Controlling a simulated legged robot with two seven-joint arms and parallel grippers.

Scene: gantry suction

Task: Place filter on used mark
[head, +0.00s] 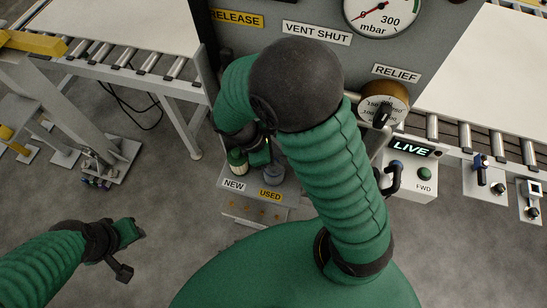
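The grey shelf carries a white NEW label (233,184) and a yellow USED label (270,195). A small green-and-pale cylinder (237,163), perhaps a filter, stands behind the NEW label. A grey rounded piece (273,174) shows behind the USED label; I cannot tell if it is a filter. My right gripper (258,155) is low over the shelf, close to both pieces. My own arm hides much of it, so its fingers and any hold are unclear. My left gripper (138,231) is over the floor at lower left, away from the shelf; its finger opening is unclear.
A grey panel behind my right arm bears a pressure gauge (383,12), a RELIEF knob (383,103) and a VENT SHUT label (316,33). A control box (409,180) with a LIVE display sits at right. Roller conveyors (150,60) flank the panel. Floor between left arm and shelf is clear.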

